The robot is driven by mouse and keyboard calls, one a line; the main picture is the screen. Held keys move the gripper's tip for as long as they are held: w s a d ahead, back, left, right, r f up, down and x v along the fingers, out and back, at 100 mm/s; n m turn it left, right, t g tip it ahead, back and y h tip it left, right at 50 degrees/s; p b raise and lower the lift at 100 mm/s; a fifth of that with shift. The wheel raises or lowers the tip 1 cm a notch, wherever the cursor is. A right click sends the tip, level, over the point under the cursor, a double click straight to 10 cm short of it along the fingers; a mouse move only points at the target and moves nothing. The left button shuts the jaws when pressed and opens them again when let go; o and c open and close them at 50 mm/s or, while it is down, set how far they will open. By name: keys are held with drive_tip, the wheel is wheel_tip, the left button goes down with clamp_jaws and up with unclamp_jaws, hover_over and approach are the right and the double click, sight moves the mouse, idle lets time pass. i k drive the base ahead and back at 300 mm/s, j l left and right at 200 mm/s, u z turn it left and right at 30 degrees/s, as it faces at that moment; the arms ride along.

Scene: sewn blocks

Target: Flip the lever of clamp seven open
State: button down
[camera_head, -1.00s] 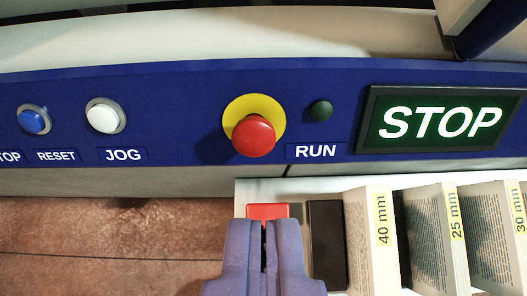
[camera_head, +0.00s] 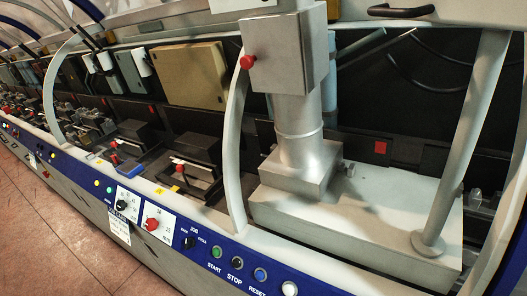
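No clamp number is readable in this view, so I cannot tell which one is clamp seven. Two dark stations in the machine bed, one at centre left (camera_head: 190,165) and one further left (camera_head: 138,145), each have a small red part at the front. The nearer red part (camera_head: 180,168) and the farther red part (camera_head: 115,159) may be levers; they are too small to tell their position. More stations recede at the far left, too small to make out. My gripper is not in view.
A grey metal column with a box (camera_head: 275,55) stands on a pale housing (camera_head: 350,225) at right. Curved pale guard frames (camera_head: 237,140) rise from the front edge. A blue control panel (camera_head: 190,242) with buttons runs along the front. Red-brown floor (camera_head: 50,235) is clear at lower left.

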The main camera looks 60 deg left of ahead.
sight(180, 168)
drive_tip(key=u, duration=1.95)
drive_tip(key=i+j+z, duration=0.35)
drive_tip(key=i+j, duration=0.55)
drive_tip(key=i, duration=0.15)
drive_tip(key=i+j+z, duration=0.3)
drive_tip(key=i+j, duration=0.6)
drive_tip(key=j, duration=0.25)
